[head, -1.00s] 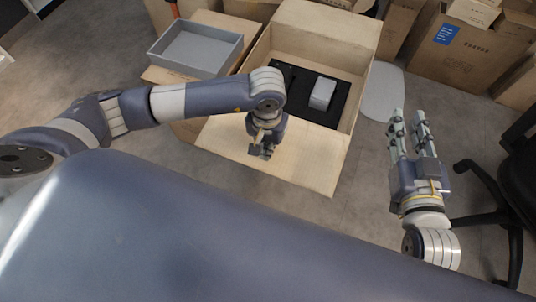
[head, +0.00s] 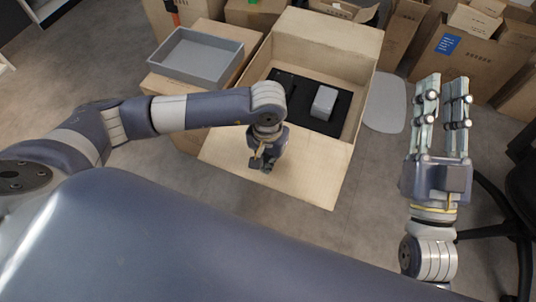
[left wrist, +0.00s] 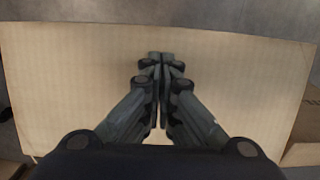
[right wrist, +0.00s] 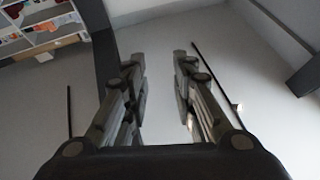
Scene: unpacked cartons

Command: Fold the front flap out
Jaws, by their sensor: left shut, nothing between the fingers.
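The front flap (head: 310,177) of the open carton is folded outward and slopes down toward me in the head view. It also fills most of the left wrist view (left wrist: 70,80). The carton (head: 357,113) stands open with its back flap up, and holds a black insert (head: 337,120) with a grey box (head: 323,102). My left gripper (head: 261,168) is shut and empty over the flap; its closed fingertips also show in the left wrist view (left wrist: 161,58). Contact with the flap cannot be told. My right gripper (head: 441,82) is raised at the right, open and empty, fingers apart (right wrist: 160,60).
A grey tray (head: 160,63) sits on another carton left of the open one. Several brown cartons (head: 455,65) stand along the back. A dark chair (head: 510,200) is at the right. Bare floor (head: 375,185) lies between the flap and my right arm.

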